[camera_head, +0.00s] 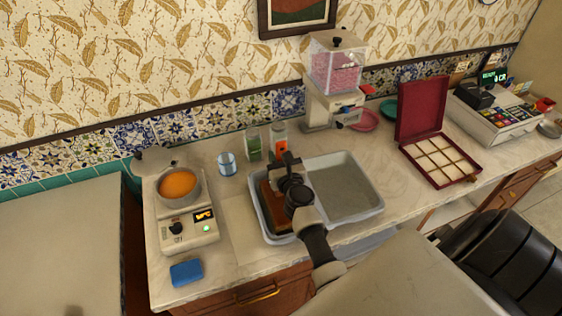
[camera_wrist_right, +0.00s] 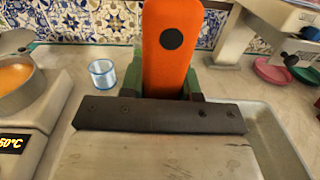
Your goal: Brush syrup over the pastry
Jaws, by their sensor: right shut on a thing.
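My right gripper (camera_head: 290,165) reaches over the tray from the front and is shut on an orange handle (camera_wrist_right: 172,45) with a black dot, likely the brush. The handle stands up between the fingers in the right wrist view; its bristle end is hidden. Below the gripper, a brown slab (camera_head: 272,208), probably the pastry, lies in the left part of the grey tray (camera_head: 372,207). My arm covers part of it, and contact cannot be told. Orange syrup (camera_head: 179,183) fills a pot on a hot plate (camera_head: 187,228) at left; it also shows in the wrist view (camera_wrist_right: 12,77). My left gripper is not in view.
A blue glass (camera_head: 227,164) and a green jar (camera_head: 254,143) stand behind the tray. A blue sponge (camera_head: 186,273) lies at the front left.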

